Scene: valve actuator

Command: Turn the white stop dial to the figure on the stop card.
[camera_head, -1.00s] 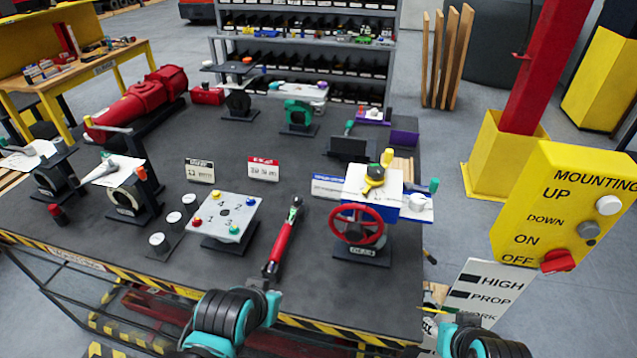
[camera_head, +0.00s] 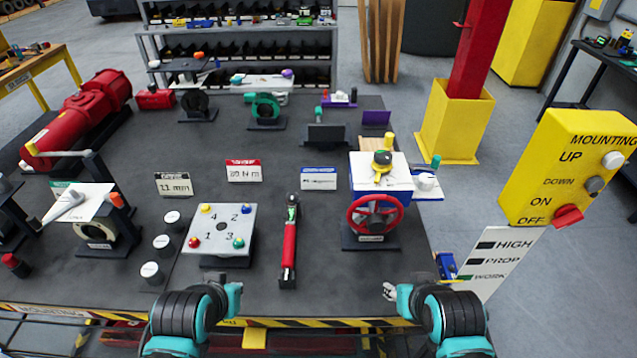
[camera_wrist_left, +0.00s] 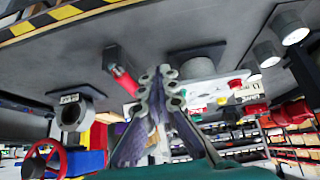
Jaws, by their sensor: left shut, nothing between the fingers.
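A small white dial (camera_head: 427,181) sits on the blue side shelf of the valve actuator, right of its white top plate (camera_head: 365,168); I take it for the stop dial, but its marks are too small to read. Three small cards stand behind the work: a black-headed one (camera_head: 173,185) with a figure in mm, a red-headed one (camera_head: 244,171) in N m, and a blue-headed one (camera_head: 318,179). I cannot tell which is the stop card. My left gripper (camera_head: 238,292) is shut and empty near the front edge; its fingers (camera_wrist_left: 160,80) meet in the wrist view. My right gripper (camera_head: 389,291) is near the front edge, short of the actuator; its jaws are unclear.
A red handwheel (camera_head: 375,214) fronts the actuator. A red-handled tool (camera_head: 290,245) lies between my arms. A numbered plate (camera_head: 219,246) and several white-topped cylinders (camera_head: 162,242) stand left. A yellow control panel (camera_head: 570,170) is at the right.

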